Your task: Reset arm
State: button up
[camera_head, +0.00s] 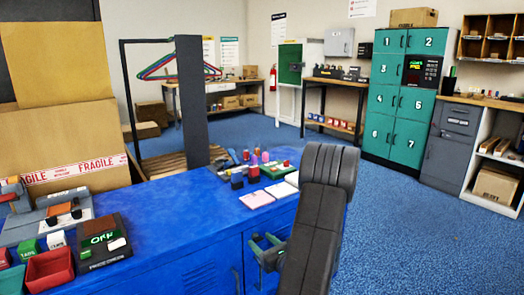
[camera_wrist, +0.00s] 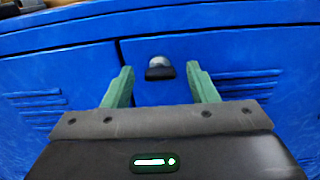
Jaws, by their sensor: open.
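My gripper (camera_wrist: 160,85) shows in the wrist view with its two green fingers spread apart and nothing between them. It faces the front of the blue cabinet (camera_wrist: 60,75), where a dark and silver knob or lock (camera_wrist: 160,68) sits just beyond the fingertips; I cannot tell whether they touch the cabinet. In the head view my gripper (camera_head: 262,245) is low by the cabinet's front face, partly hidden by my dark arm.
The blue cabinet's top (camera_head: 180,212) carries stamps and pads (camera_head: 255,170), a dark device (camera_head: 103,240) and a red bin (camera_head: 50,268). Cartons (camera_head: 70,140) stand behind at left. Blue floor (camera_head: 420,235) is clear at right, before green lockers (camera_head: 400,95).

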jog(key=shift+w+a, duration=0.25)
jog(key=shift+w, duration=0.05)
